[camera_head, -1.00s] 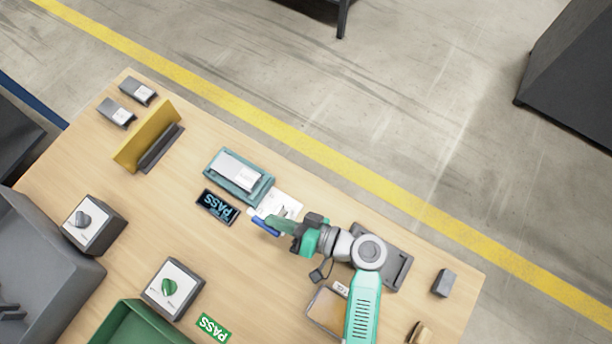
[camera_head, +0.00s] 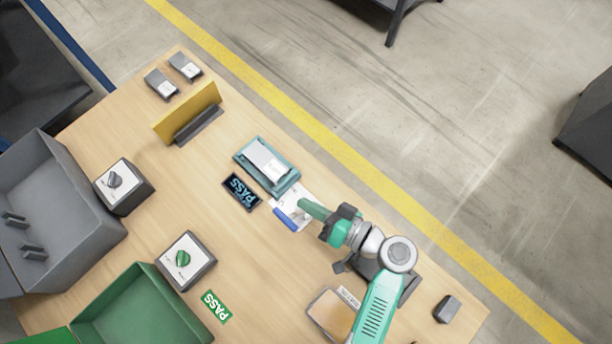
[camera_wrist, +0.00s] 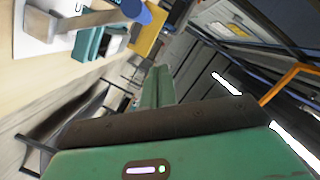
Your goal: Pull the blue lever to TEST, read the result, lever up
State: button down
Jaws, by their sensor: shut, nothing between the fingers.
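The blue lever (camera_head: 286,219) sits on a white plate (camera_head: 302,192) beside a teal fixture (camera_head: 243,158). The fixture holds a pale grey part (camera_head: 265,160). A dark display (camera_head: 241,192) left of the lever reads PASS in light blue. My gripper (camera_head: 305,207) is shut and empty, its tip over the white plate just right of the blue handle, seemingly apart from it. In the wrist view, the handle (camera_wrist: 136,10) and its metal arm (camera_wrist: 80,22) are at the upper left, clear of my green shut fingers (camera_wrist: 158,85). The lever's markings are too small to read.
Two knob boxes (camera_head: 187,260) (camera_head: 124,186) stand at left. A yellow upright plate (camera_head: 187,112) and two small grey parts (camera_head: 185,66) are farther back. Bare tabletop lies between.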

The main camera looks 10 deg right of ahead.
jog(key=p+v, duration=0.1)
jog(key=v, duration=0.8)
jog(key=shift+s+a+f+p, duration=0.15)
jog(key=shift+s+p, duration=0.1)
jog(key=shift+p, duration=0.05)
